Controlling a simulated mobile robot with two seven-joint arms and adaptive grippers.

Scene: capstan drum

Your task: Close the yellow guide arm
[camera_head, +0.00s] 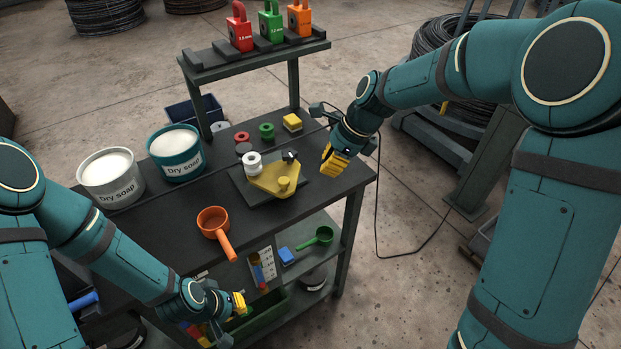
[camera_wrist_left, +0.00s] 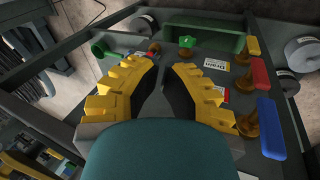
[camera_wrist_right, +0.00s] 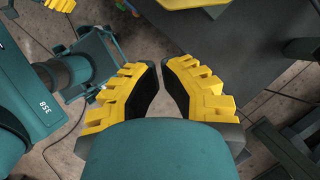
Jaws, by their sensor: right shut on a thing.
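The yellow guide arm (camera_head: 267,181) is a flat plate with a short round post, lying over a dark base plate (camera_head: 290,203) on the bench. A white spool-like drum (camera_head: 253,161) stands at its back left and a small black part (camera_head: 291,156) behind it. My right gripper (camera_head: 332,165) is right of the guide arm, apart from it, at the bench's right edge. In the right wrist view (camera_wrist_right: 160,66) its fingers are nearly together; what they hold cannot be made out. My left gripper (camera_head: 240,303) is low at the front, away from the arm; its fingertips are close together (camera_wrist_left: 165,64).
Two Dry soap tubs (camera_head: 177,162) are at left. Red and green rings and a yellow block (camera_head: 292,122) lie behind. Padlock-shaped weights (camera_head: 271,24) stand on the raised shelf. A lower shelf holds tools.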

